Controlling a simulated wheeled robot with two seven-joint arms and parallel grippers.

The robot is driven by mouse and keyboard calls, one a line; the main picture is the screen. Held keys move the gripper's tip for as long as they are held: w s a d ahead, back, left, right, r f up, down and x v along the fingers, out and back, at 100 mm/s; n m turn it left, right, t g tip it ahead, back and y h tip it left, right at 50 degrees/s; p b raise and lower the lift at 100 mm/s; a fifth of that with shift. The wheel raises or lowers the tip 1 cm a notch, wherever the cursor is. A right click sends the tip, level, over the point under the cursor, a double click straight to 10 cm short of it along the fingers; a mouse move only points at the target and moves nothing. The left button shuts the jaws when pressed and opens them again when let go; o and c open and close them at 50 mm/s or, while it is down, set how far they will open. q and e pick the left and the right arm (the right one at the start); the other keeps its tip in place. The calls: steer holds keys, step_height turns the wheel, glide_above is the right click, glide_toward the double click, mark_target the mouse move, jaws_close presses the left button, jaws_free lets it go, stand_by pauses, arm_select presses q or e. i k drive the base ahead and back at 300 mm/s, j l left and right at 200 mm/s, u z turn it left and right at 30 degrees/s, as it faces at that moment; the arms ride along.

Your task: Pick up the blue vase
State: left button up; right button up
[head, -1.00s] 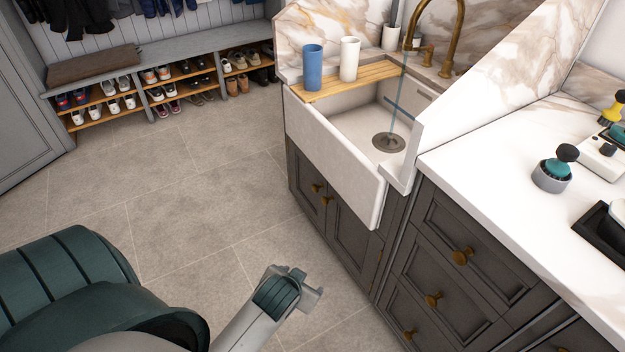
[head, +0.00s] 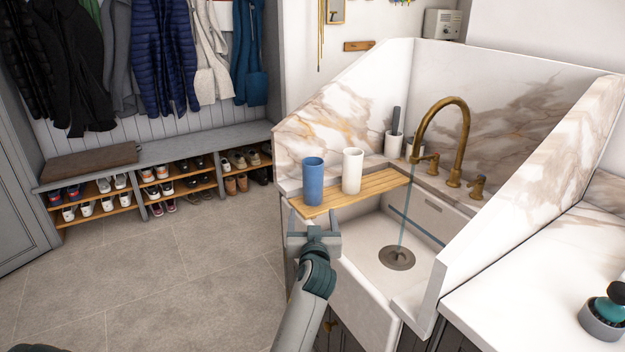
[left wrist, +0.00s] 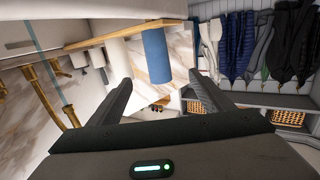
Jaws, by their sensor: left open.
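The blue vase (head: 313,181) stands upright on the left end of a slatted wooden board (head: 378,184) over the sink. A white vase (head: 352,171) stands just right of it. My left gripper (head: 313,224) is open and empty, just in front of the board and below the blue vase in the head view. In the left wrist view the blue vase (left wrist: 157,56) hangs from the top of the picture, between the lines of the two spread fingers (left wrist: 160,82) and apart from them. My right gripper is not in view.
The sink basin (head: 360,233) has running water from a brass tap (head: 452,145). A utensil cup (head: 394,144) stands behind the board. Marble splashbacks (head: 335,125) rise behind. A shoe bench (head: 190,153) is at the left; the floor before it is clear.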

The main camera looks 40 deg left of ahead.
mark_target(312, 167)
steer(key=i+j, duration=0.4)
steer(key=j, duration=0.2)
steer(key=i+j+z, duration=0.1)
steer(key=j, duration=0.25)
steer(key=i, duration=0.1)
